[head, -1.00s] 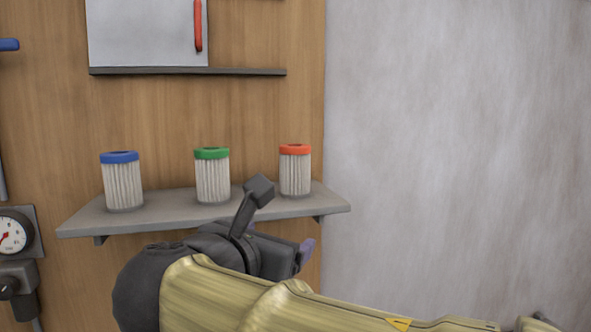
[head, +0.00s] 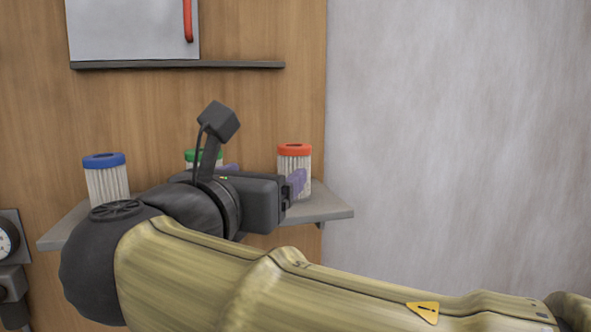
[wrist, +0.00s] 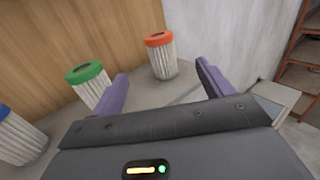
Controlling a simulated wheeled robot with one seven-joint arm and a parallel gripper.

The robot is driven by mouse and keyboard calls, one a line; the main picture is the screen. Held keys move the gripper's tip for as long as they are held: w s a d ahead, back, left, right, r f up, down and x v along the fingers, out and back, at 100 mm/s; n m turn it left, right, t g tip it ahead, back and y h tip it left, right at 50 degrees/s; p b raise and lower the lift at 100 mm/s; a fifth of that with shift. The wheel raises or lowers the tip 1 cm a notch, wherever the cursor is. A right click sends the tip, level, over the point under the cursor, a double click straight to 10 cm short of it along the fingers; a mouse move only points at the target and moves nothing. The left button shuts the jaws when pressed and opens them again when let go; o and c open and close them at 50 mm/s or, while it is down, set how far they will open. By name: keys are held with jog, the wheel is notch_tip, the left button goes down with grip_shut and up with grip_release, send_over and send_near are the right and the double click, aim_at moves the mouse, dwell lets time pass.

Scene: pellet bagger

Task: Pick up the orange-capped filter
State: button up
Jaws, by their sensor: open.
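The orange-capped filter (head: 294,160), a white pleated cylinder with an orange-red cap, stands upright at the right end of the grey shelf (head: 325,205). In the wrist view the orange-capped filter (wrist: 162,58) stands ahead, beyond and between the two purple fingers. My gripper (head: 268,180) is open and empty at about shelf height. In the head view one purple finger overlaps the filter's lower part. In the wrist view my gripper (wrist: 162,85) shows a gap between its fingertips and the filter.
A green-capped filter (wrist: 88,84) stands left of my left finger, close to it. A blue-capped filter (head: 106,180) stands farther left. A wooden panel (head: 250,110) is behind the shelf, and a grey wall (head: 450,130) is to the right. A narrow ledge (head: 180,65) runs above.

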aim_at(289, 159)
jog(key=p+x, duration=0.5)
jog(key=x, duration=0.6)
jog(key=shift+w, duration=0.1)
jog(key=shift+f, duration=0.1)
jog(key=p+x, duration=0.2)
jog(key=x, duration=0.1)
jog(key=p+x, duration=0.1)
jog(key=x, duration=0.1)
jog(key=shift+a+f+p, duration=0.15)
jog(key=shift+f+p, duration=0.2)
jog(key=shift+f, duration=0.05)
jog(key=shift+w+f, duration=0.1)
jog(key=shift+w, duration=0.15)
jog(key=shift+s, duration=0.25)
jog(key=c, duration=1.1)
jog(key=shift+w, duration=0.1)
